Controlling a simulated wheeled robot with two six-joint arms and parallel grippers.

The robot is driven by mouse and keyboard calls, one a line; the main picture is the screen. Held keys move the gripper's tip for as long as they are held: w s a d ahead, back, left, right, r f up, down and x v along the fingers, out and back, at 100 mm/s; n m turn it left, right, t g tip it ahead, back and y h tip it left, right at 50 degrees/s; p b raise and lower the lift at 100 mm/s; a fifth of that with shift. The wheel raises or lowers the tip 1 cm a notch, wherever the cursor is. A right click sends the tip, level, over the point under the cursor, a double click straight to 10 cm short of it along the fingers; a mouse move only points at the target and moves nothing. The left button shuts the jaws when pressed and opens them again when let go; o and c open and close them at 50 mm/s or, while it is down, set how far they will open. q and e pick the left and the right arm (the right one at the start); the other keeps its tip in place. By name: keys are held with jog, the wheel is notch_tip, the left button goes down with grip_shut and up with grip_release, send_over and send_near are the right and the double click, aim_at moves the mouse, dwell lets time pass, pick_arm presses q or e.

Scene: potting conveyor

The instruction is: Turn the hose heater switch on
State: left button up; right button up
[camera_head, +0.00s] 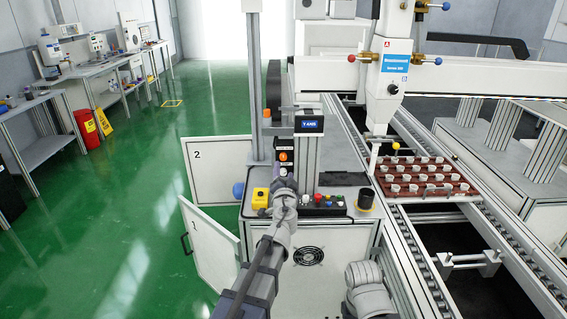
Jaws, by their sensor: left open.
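My left arm reaches up from the bottom to the grey cabinet top (338,188). My left gripper (284,186) is open at a small upright control box with an orange knob (283,156) and a dark label plate (284,147). The gripper is just below the knob in the picture and covers the lower part of the box. I cannot make out which control is the hose heater switch, and cannot tell whether the fingers touch anything. Of my right arm, only grey links show at the bottom right; its gripper is not in view.
A yellow emergency-stop box (260,198) stands left of the gripper. A post with a blue display (310,124) rises behind. A brown tray of white pots (425,178) sits on the conveyor.

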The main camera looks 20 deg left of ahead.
aim_at(283, 158)
pick_arm(q)
jog(key=shift+x, duration=3.95)
jog(key=shift+s, duration=0.1)
grip_shut()
